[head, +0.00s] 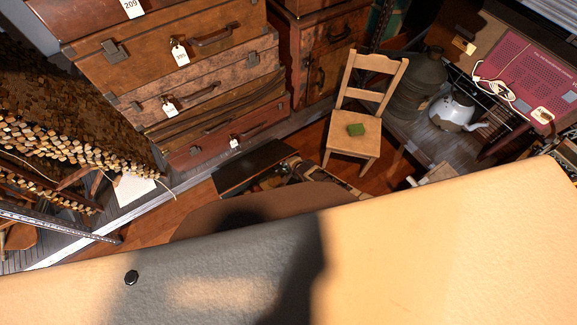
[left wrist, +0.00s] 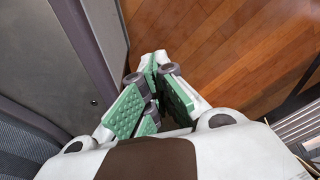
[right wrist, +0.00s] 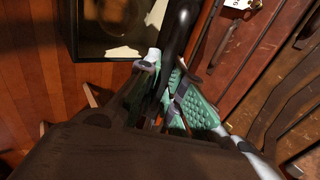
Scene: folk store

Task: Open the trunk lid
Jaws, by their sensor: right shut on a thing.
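The head view shows neither gripper clearly. In the left wrist view my left gripper (left wrist: 157,62) has its fingertips together and holds nothing visible. A grey panel (left wrist: 50,65) stands left of it. In the right wrist view my right gripper (right wrist: 160,65) is shut on a long dark bar-like piece (right wrist: 179,30); its contact point is partly hidden.
Stacked suitcases (head: 185,85) stand at the back left. An open black case (head: 250,165) lies on the floor beyond the panel. Shelves hold a white kettle (head: 453,112). Wood floor (left wrist: 210,45) is clear before my left gripper.

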